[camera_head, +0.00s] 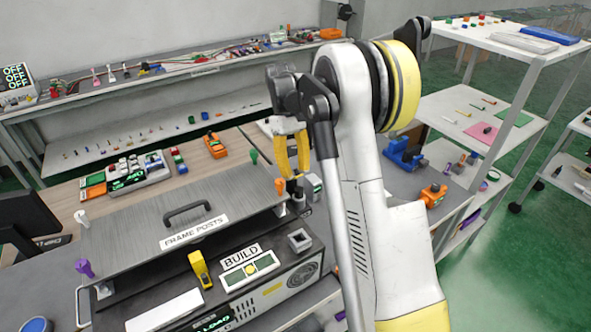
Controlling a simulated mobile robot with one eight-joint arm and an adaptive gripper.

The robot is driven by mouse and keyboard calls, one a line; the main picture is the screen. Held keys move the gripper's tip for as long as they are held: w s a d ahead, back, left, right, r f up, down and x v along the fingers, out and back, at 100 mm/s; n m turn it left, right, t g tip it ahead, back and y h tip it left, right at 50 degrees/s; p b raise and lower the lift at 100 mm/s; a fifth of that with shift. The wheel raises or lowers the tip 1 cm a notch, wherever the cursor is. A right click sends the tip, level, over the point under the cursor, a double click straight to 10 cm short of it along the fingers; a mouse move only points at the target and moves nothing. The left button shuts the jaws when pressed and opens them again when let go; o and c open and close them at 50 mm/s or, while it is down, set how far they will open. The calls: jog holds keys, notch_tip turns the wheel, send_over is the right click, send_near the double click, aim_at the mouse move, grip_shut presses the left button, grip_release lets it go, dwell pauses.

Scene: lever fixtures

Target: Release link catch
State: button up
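My gripper (292,176) has yellow fingers and points down at the right end of a grey metal plate (150,222) labelled FRAME POSTS. Its fingertips are at a small dark fixture (297,193) with a light base, beside an orange post (280,187). I cannot tell whether the fingers touch or grip this fixture. No part is labelled as a link catch, and I cannot tell if this fixture is it. A green post (253,157), a white post (81,218) and a purple post (84,267) stand at the plate's other corners.
A black unit (273,297) labelled BUILD, with a yellow lever (200,268) and a square socket (299,240), sits in front of the plate. A blue fixture (403,153) and an orange fixture (433,194) stand right of my arm. Shelves line the back and right.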

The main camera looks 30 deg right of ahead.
jog(key=v, duration=1.2)
jog(key=shift+s+r, duration=0.1)
jog(key=shift+s, duration=0.05)
jog(key=s+d+t+y+p, duration=0.1)
jog(key=s+t+p, duration=0.8)
jog(key=p, duration=0.5)
jog(key=shift+m, duration=0.4)
jog(key=b+x, duration=0.1)
jog(key=x, duration=1.1)
